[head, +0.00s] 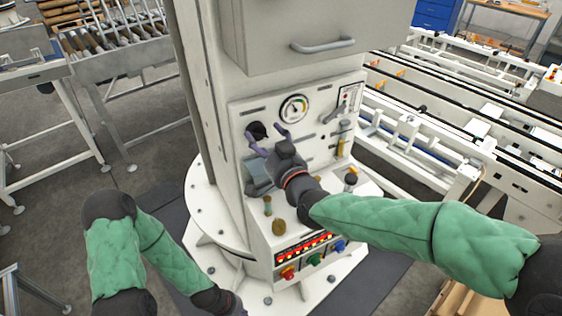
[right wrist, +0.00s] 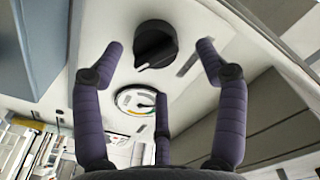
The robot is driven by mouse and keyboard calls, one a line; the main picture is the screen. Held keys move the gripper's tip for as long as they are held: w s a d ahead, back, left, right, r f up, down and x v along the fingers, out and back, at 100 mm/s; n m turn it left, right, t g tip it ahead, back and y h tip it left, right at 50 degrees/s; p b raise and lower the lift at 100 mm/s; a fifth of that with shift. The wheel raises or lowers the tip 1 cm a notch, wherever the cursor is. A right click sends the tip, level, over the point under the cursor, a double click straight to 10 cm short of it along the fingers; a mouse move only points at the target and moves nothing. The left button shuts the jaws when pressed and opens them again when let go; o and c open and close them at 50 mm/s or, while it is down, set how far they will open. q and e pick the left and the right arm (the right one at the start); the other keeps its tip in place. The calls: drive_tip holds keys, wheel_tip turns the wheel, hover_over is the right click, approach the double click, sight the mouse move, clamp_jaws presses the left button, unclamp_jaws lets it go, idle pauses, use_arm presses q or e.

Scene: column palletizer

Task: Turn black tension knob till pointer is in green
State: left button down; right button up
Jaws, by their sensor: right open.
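The black tension knob (head: 257,130) is on the upper left of the white panel; it shows large in the right wrist view (right wrist: 155,44), with a light mark on its rim. My right gripper (head: 266,134) is open in front of the knob. In the right wrist view its fingers are spread, two of them either side of the knob and apart from it. The round gauge (head: 294,108) is right of the knob, and shows between the fingers in the wrist view (right wrist: 135,101). It has a coloured arc; which colour the pointer is on is too small to tell. My left gripper is out of view below.
Above the panel is a grey cabinet with a handle (head: 322,46). A lower console has a black-topped knob (head: 351,179) and red, green and blue buttons (head: 314,259). Roller conveyors (head: 115,40) stand at left, conveyor rails (head: 440,120) at right.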

drive_tip(key=v, duration=0.9)
drive_tip(key=shift+s, duration=0.45)
drive_tip(key=shift+r, duration=0.1)
